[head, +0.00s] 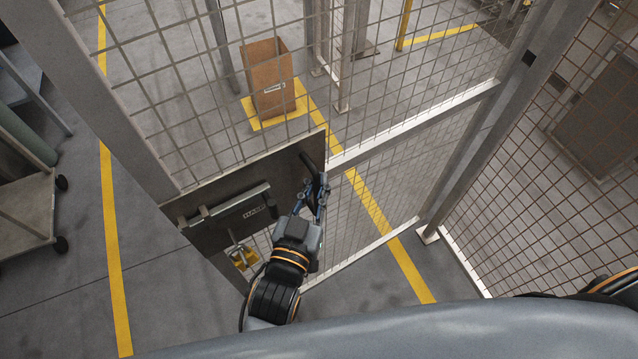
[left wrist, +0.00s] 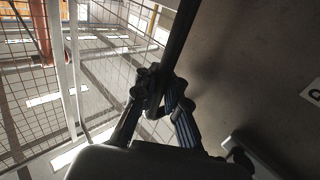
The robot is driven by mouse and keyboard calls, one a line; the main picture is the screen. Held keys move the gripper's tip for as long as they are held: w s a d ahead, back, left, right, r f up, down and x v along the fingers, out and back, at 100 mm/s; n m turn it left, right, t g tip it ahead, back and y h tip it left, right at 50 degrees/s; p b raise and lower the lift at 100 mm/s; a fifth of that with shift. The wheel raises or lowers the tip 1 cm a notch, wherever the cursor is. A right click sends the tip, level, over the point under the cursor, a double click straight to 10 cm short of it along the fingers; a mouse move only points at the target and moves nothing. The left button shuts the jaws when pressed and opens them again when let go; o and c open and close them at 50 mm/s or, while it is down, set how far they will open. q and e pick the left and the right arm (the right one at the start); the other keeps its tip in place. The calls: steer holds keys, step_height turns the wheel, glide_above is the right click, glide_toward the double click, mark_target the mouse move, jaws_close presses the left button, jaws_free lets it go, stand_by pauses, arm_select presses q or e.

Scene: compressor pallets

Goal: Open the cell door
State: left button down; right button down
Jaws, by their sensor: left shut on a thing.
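The cell door is a wire mesh panel (head: 385,100) with a pale metal frame, and it stands in front of me in the head view. A dark lock plate (head: 285,165) sits at its left side, beside a thick grey post. A black handle (head: 308,162) stands on the plate's right part. My left gripper (head: 318,186) is shut on the handle. In the left wrist view its fingers (left wrist: 160,97) close around the dark handle bar (left wrist: 182,38). A latch bar (head: 238,208) lies across the plate. I cannot tell whether the door stands slightly ajar. My right gripper is out of view.
Yellow padlock-like pieces (head: 243,257) hang below the plate. A brown box (head: 268,80) stands behind the mesh on a yellow floor patch. A cart (head: 28,205) stands at the left. A post (head: 480,130) and rusty mesh (head: 560,190) are at the right. Grey floor between cart and post is clear.

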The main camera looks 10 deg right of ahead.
arm_select(q)
steer(key=shift+w+a+f, duration=0.1)
steer(key=shift+a+f, duration=0.05)
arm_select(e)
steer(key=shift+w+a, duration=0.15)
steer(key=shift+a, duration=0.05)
arm_select(q)
steer(key=c, duration=1.5)
jaws_free()
steer(key=shift+a, duration=0.1)
steer(key=shift+c, duration=0.2)
steer(key=shift+o, duration=0.7)
steer(key=shift+a, duration=0.15)
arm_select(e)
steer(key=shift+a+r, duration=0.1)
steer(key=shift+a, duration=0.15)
arm_select(q)
steer(key=shift+s, duration=0.25)
steer(key=v, duration=1.2)
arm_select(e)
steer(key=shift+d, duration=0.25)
arm_select(q)
steer(key=shift+w, duration=0.15)
